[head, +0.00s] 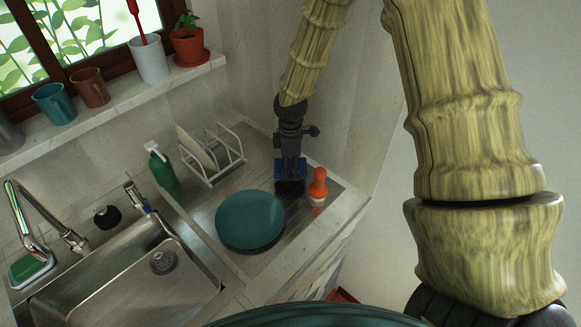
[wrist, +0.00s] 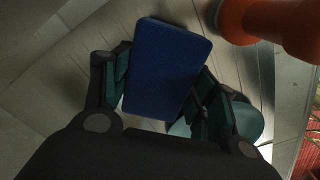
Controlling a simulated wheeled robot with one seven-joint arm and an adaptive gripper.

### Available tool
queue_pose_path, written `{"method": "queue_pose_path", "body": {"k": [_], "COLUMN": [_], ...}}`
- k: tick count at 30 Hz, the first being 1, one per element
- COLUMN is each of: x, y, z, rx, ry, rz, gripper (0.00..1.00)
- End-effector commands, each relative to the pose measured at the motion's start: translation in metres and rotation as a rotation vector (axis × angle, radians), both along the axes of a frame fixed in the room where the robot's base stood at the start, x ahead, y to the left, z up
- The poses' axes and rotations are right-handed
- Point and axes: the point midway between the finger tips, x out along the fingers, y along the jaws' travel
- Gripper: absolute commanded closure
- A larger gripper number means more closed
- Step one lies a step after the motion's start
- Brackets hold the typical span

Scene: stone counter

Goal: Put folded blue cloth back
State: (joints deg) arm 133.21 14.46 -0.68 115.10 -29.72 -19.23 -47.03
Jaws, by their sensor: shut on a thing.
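The folded blue cloth (wrist: 168,62) is a flat blue block with rounded corners, held between the two fingers of my gripper (wrist: 161,88) in the wrist view. In the head view my gripper (head: 290,178) points down over the metal drainboard (head: 222,188), and only small blue bits of the cloth (head: 278,171) show beside the fingers. The gripper is shut on the cloth. I cannot tell whether the cloth touches the drainboard.
An orange bottle-shaped object (head: 318,187) stands close on the right of my gripper. A teal plate (head: 250,220) lies in front. A white dish rack (head: 224,160) and a green bottle (head: 162,168) stand to the left. The sink (head: 125,290) is farther left.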

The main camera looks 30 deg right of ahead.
Motion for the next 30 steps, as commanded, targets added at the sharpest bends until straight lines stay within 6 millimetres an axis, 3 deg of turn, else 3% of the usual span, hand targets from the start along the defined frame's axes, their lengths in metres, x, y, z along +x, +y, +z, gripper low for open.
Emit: {"method": "queue_pose_path", "body": {"k": [7,18,30], "x": [0.007,0.007,0.007], "y": [-0.004,-0.004,-0.004], "z": [-0.005,-0.034,-0.038], "rx": [0.0,0.0,0.0], "ry": [0.001,0.001,0.001], "rz": [0.001,0.0,0.0], "gripper": [0.61,0.61,0.61]}}
